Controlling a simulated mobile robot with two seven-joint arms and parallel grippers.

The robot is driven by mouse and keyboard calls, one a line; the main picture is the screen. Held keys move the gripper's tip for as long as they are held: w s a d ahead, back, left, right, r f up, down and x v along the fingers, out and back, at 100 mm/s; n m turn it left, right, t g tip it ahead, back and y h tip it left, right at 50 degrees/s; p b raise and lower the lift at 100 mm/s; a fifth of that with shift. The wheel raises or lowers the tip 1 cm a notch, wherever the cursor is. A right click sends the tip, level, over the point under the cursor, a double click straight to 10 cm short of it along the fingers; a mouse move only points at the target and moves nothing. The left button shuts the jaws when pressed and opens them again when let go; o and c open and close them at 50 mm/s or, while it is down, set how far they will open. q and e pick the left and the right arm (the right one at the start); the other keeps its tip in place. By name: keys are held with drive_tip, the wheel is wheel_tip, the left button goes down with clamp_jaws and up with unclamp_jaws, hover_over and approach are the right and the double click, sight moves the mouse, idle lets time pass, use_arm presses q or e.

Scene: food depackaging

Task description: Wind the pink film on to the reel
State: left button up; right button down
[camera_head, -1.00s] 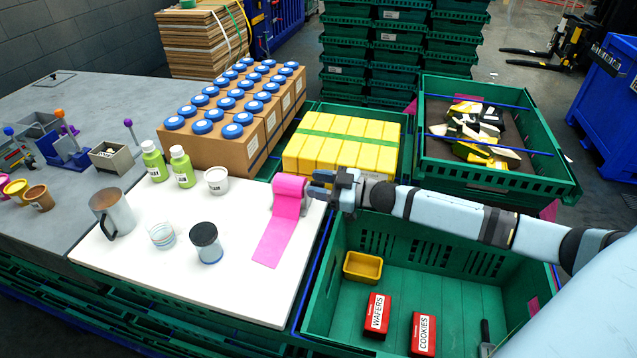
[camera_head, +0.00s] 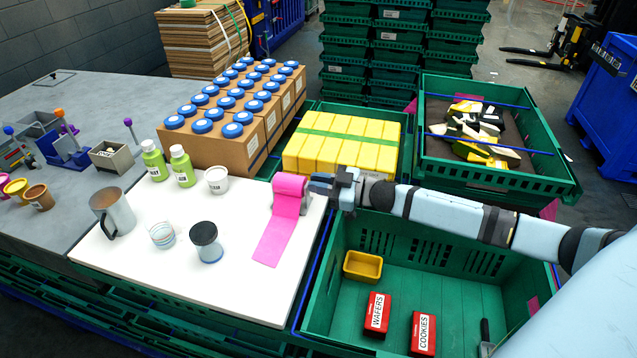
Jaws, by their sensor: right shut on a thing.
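The pink film (camera_head: 276,240) lies as a flat strip on the white board and runs up to a pink roll on the reel (camera_head: 289,187), near the board's right edge. My right gripper (camera_head: 318,187) comes in from the right at the reel's right side. It is shut on a part at that side, probably the reel's handle; the fingers mostly hide it. My left gripper is not in view.
On the white board (camera_head: 130,265) stand a metal mug (camera_head: 114,212), a dark-lidded jar (camera_head: 206,242), a clear cup (camera_head: 163,235), a white tub (camera_head: 217,180) and two green bottles (camera_head: 182,166). A green crate (camera_head: 455,290) holding red boxes lies below my right arm.

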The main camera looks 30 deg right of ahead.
drive_tip(key=shift+s+a+f+n, duration=0.15)
drive_tip(key=shift+f+n, duration=0.05)
drive_tip(key=shift+n, duration=0.1)
